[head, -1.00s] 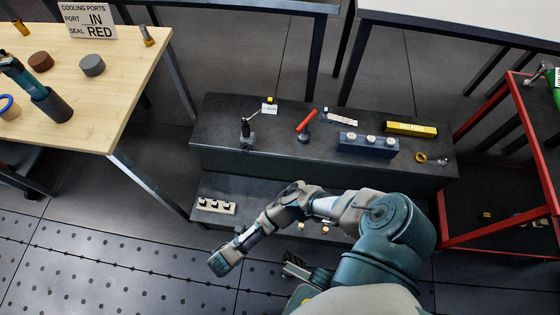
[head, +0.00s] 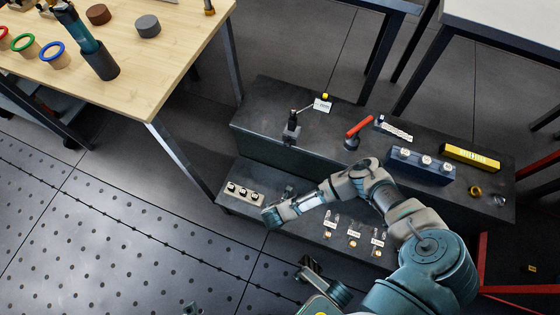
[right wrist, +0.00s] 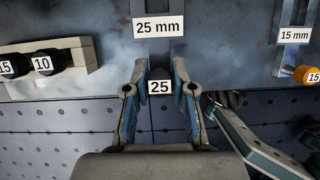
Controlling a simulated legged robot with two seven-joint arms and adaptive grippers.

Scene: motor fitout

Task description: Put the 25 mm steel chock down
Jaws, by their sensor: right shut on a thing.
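In the right wrist view, my right gripper (right wrist: 159,95) is shut on the black chock marked 25 (right wrist: 159,74). The chock is between the two fingertips, just below a grey stand with a "25 mm" label (right wrist: 157,27). I cannot tell whether the chock touches the surface or the stand. In the head view, my right gripper (head: 270,217) is low over the front edge of the lower step, just right of a pale rack (head: 230,202). The held chock cannot be made out there.
The pale rack holds black chocks, two marked 15 and 10 in the wrist view. To the right are a "15 mm" label (right wrist: 294,35) and an orange chock (right wrist: 307,75). The dark upper step (head: 262,112) carries a blue block (head: 420,167) and a yellow box (head: 470,157).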

